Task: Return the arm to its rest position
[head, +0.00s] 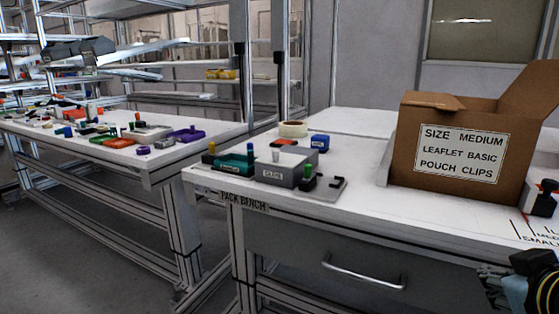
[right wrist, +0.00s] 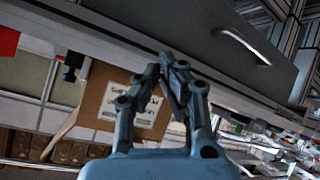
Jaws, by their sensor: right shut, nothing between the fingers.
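My right gripper (right wrist: 163,72) is shut with nothing between its fingers in the right wrist view. In the head view only part of my right arm and gripper (head: 497,284) shows at the lower right corner, in front of the bench's front edge. It is apart from the things on the pack bench (head: 350,200). My left gripper does not show in either view.
An open cardboard box (head: 456,195) stands on the pack bench at the right; it also shows in the right wrist view (right wrist: 100,113). A grey bin (head: 286,170) and small coloured parts stand left of it. A drawer handle (head: 362,276) juts from the bench front. A second table (head: 150,165) stands left, past a floor gap.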

